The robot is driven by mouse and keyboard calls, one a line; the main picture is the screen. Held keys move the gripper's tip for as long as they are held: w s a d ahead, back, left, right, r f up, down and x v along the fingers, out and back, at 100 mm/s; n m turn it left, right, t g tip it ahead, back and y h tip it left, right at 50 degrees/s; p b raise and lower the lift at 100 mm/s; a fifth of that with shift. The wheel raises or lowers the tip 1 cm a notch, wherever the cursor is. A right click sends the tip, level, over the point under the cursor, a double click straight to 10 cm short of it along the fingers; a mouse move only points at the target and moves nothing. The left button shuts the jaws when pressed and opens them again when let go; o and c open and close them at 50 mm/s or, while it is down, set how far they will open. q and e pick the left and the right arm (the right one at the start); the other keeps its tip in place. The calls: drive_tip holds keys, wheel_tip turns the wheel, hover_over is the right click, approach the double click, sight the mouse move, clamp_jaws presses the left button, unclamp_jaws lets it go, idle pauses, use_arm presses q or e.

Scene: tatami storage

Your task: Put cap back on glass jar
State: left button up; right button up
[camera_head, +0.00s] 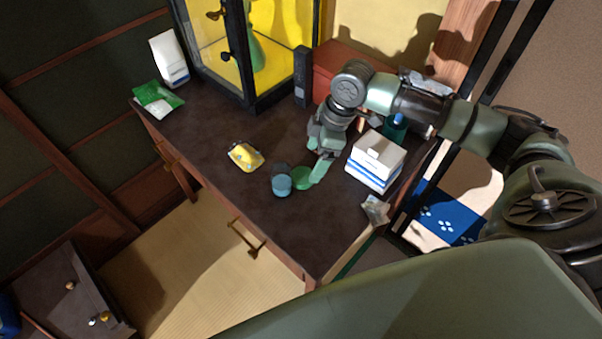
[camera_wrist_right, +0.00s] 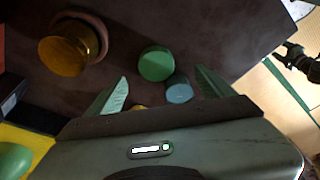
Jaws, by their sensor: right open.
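My right gripper (camera_head: 312,168) is open above the desk; its two fingers also show in the right wrist view (camera_wrist_right: 162,84). A round green lid-like piece (camera_head: 302,178) lies by the fingertips and shows between and beyond the fingers in the wrist view (camera_wrist_right: 156,64). A small light-blue round piece (camera_head: 281,184) sits beside it, with a dark part behind it, and appears close to the green one in the wrist view (camera_wrist_right: 179,91). An amber round container (camera_wrist_right: 64,54) with a pinkish ring stands farther off. I cannot tell which of these is the jar and which its cap. Nothing is held.
A white-and-blue box (camera_head: 376,160) stands right of the gripper. A yellow item (camera_head: 245,155) lies to the left. A black-framed glass cabinet (camera_head: 250,104) and a red box (camera_head: 328,66) stand at the back. The desk's left part is mostly clear; its front edge is close.

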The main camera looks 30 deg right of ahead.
sight(303, 175)
drive_tip(key=shift+f, duration=0.1)
drive_tip(key=shift+x, duration=1.2)
drive_tip(key=x, duration=0.3)
drive_tip(key=w+x, duration=0.1)
drive_tip(key=x, duration=0.1)
drive_tip(key=shift+a, duration=0.15)
drive_tip(key=c, duration=1.4)
